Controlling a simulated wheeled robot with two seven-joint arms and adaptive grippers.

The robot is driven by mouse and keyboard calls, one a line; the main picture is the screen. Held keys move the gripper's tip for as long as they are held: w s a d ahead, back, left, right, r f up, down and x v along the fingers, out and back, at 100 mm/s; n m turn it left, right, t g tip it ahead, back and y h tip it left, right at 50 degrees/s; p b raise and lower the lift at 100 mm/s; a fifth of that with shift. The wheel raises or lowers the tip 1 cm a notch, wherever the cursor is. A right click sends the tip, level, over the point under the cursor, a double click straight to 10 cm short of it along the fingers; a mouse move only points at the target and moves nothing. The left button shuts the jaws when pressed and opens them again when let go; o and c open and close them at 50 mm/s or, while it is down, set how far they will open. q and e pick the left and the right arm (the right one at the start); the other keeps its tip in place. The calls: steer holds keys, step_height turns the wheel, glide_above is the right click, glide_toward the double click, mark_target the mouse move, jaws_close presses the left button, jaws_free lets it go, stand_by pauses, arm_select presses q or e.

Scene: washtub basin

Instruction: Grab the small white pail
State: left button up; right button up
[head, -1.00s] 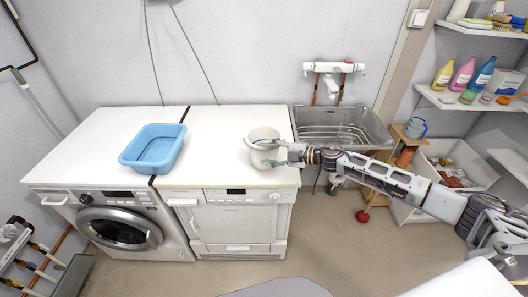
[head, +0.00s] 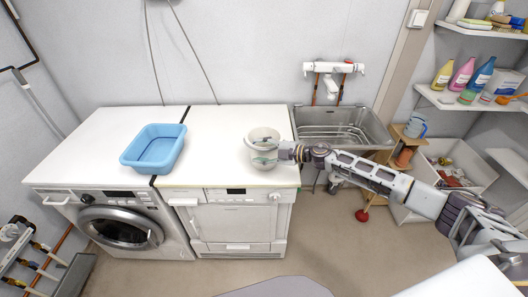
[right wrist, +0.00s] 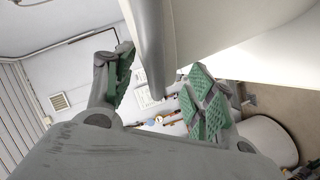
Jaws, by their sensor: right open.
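The small white pail (head: 257,133) stands on the right-hand white worktop, near its right edge. My right gripper (head: 264,154) reaches it from the right and is open, with its fingers at the pail. In the right wrist view, the pail's pale wall (right wrist: 152,45) comes down between the two spread green-padded fingers (right wrist: 162,82). I see gaps between the pads and the wall, so I cannot tell of any contact. The fingers hide part of the pail in the head view. My left gripper is not in view.
A blue basin (head: 154,149) sits on the left worktop, with clear surface between it and the pail. A metal sink (head: 342,127) lies right of the worktop. Shelves with bottles (head: 462,73) stand at the far right.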

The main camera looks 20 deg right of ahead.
steer(key=shift+x, duration=1)
steer(key=shift+c, duration=0.2)
steer(key=shift+s, duration=0.1)
jaws_close()
steer(key=shift+f, duration=0.1)
steer(key=shift+r, duration=0.2)
